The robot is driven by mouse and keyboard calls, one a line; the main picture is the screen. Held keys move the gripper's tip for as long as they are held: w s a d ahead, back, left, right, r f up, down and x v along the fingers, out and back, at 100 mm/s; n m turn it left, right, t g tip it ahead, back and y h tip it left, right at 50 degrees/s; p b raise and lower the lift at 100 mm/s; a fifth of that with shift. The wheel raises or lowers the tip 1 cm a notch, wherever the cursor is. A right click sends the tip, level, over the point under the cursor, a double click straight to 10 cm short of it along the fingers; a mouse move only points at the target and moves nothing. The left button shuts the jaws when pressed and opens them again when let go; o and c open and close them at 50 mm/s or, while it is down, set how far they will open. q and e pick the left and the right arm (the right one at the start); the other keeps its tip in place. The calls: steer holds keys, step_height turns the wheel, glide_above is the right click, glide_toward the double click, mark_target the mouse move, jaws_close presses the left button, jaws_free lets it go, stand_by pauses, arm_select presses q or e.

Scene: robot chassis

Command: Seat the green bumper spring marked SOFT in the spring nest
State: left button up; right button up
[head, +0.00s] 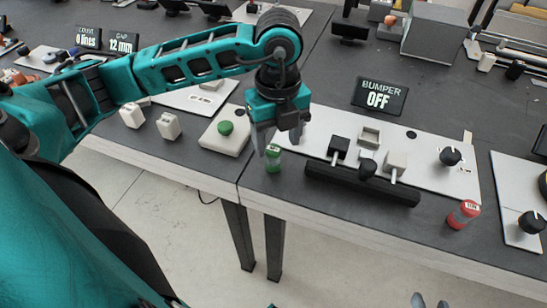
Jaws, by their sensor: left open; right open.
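The green spring (273,161), a small cylinder with a pale label too small to read, stands on the dark bench near its front edge. My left gripper (276,143) points down just above and behind it, fingers open and apart. No grip on the spring shows. A pale bumper panel (440,178) lies right of it, with a raised square frame (369,136) that may be the spring nest; I cannot tell for certain. My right gripper (430,301) shows only as grey fingertips at the bottom edge, open and far from the bench items.
A red cylinder (463,213) stands at the front right. A black bar (362,183) with levers crosses the panel front. A sign (379,95) reads BUMPER OFF. A green button box (224,131) sits left of my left gripper. A black knob (450,155) is on the panel.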

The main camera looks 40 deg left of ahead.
mark_target(274, 149)
arm_select(q)
steer(key=f, duration=0.4)
steer(key=shift+s+a+f+b, duration=0.1)
steer(key=shift+s+f+b, duration=0.2)
steer(key=shift+s+b, duration=0.1)
steer(key=shift+f, duration=0.25)
arm_select(e)
steer(key=shift+w+a, duration=0.15)
steer(key=shift+w, duration=0.15)
arm_select(q)
steer(key=c, duration=1.1)
arm_select(e)
steer(key=shift+s+f, duration=0.2)
arm_select(q)
steer(key=shift+c, duration=0.2)
step_height(274, 149, up, 20)
steer(key=p, duration=0.4)
arm_select(e)
steer(key=shift+s+d+r, duration=0.25)
steer(key=shift+d+r, duration=0.15)
steer(key=shift+d, duration=0.1)
steer(key=shift+s+d+r, duration=0.2)
steer(key=shift+d+r, duration=0.2)
steer(key=shift+d, duration=0.05)
